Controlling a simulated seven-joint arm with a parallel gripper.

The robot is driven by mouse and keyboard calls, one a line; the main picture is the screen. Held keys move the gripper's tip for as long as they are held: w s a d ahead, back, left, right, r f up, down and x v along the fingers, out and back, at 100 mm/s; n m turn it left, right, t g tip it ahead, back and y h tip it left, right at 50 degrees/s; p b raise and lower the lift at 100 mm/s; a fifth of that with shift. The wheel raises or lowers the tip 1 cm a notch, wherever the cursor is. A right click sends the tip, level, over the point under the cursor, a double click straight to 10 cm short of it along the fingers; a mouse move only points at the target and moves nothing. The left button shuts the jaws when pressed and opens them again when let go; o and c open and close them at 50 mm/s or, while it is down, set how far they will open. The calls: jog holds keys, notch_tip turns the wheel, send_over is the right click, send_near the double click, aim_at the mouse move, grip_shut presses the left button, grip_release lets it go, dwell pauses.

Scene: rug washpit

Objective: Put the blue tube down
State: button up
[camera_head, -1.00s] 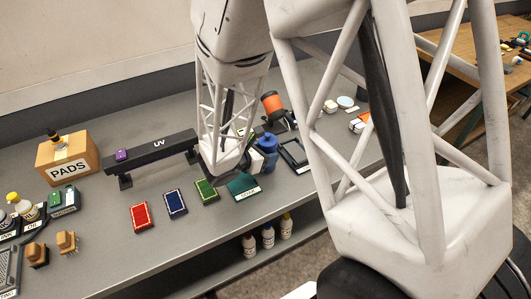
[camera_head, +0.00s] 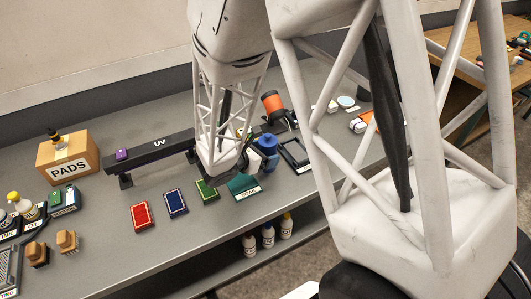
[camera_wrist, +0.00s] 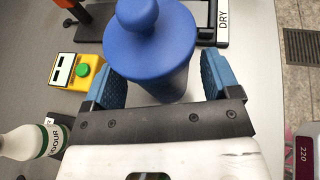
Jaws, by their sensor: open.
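The blue tube (camera_wrist: 155,52), with a rounded knob on its top, stands between my gripper's (camera_wrist: 162,82) two blue-padded fingers in the wrist view. The fingers are apart, one on each side of it. A gap shows at the right pad; at the left pad I cannot tell whether they touch. The tube's base is hidden in the wrist view. In the head view the blue tube (camera_head: 266,144) looks upright on the bench, left of the black DRY frame (camera_head: 296,156). The fingertips are mostly hidden there by my arm.
A yellow box with a green button (camera_wrist: 80,72) and a white bottle (camera_wrist: 28,142) lie left in the wrist view. The green SOAK tray (camera_head: 243,187), blue pad (camera_head: 175,202) and red pad (camera_head: 140,217) lie along the bench front. A black UV bar (camera_head: 155,153) stands behind them.

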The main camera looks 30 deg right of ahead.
jog(key=v, duration=1.1)
jog(key=shift+r, duration=0.15)
dwell(0.8)
jog(key=s+a+r+m+y, duration=0.2)
jog(key=s+r+m+y, duration=1.1)
jog(key=s+r+m, duration=0.3)
jog(key=r+m, duration=0.2)
jog(key=m, duration=0.2)
jog(key=shift+s+m, duration=0.4)
dwell(0.5)
